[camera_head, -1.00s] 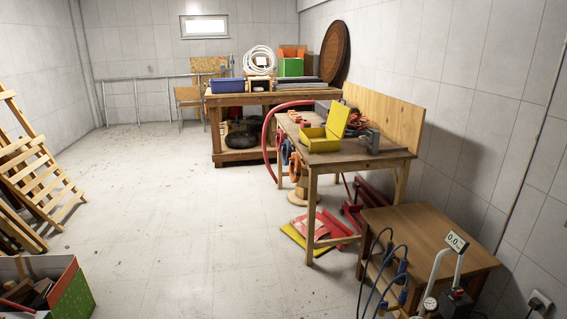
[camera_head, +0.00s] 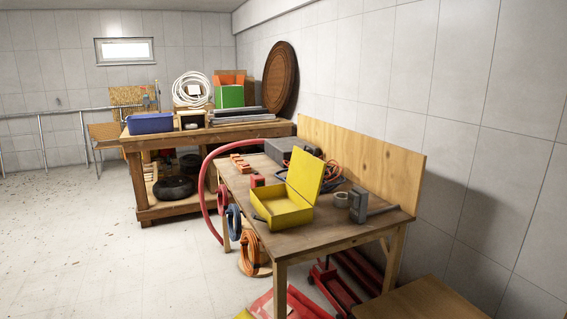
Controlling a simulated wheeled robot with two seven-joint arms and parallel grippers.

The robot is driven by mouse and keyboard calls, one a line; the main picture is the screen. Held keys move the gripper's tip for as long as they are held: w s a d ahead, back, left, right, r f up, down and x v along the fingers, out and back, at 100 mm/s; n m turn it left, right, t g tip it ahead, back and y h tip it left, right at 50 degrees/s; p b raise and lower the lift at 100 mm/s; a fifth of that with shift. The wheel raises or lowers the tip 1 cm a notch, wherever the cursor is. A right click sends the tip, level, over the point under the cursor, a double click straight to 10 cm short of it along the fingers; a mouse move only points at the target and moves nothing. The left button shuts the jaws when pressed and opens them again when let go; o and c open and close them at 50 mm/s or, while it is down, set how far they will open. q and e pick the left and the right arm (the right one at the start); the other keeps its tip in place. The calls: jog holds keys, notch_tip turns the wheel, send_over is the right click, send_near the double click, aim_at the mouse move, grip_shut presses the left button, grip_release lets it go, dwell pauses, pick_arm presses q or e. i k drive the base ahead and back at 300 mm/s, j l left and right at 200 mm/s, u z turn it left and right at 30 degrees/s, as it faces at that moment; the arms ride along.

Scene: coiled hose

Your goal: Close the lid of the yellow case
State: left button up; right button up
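The yellow case (camera_head: 283,212) sits on the wooden table (camera_head: 330,231) right of the middle in the head view. Its lid (camera_head: 306,172) stands up, raised along the case's right side, so the case is open. The inside that shows looks empty. Neither of my grippers is in view.
A grey tape roll (camera_head: 341,200) and a dark grey tool (camera_head: 360,203) lie right of the case. Red blocks (camera_head: 240,163) lie behind it. A red hose (camera_head: 207,190) arcs off the table's left side. A low wooden table (camera_head: 425,300) stands front right. Floor at left (camera_head: 110,265) is clear.

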aim_at(306, 172)
jog(key=i+z, duration=0.1)
jog(key=i, duration=0.85)
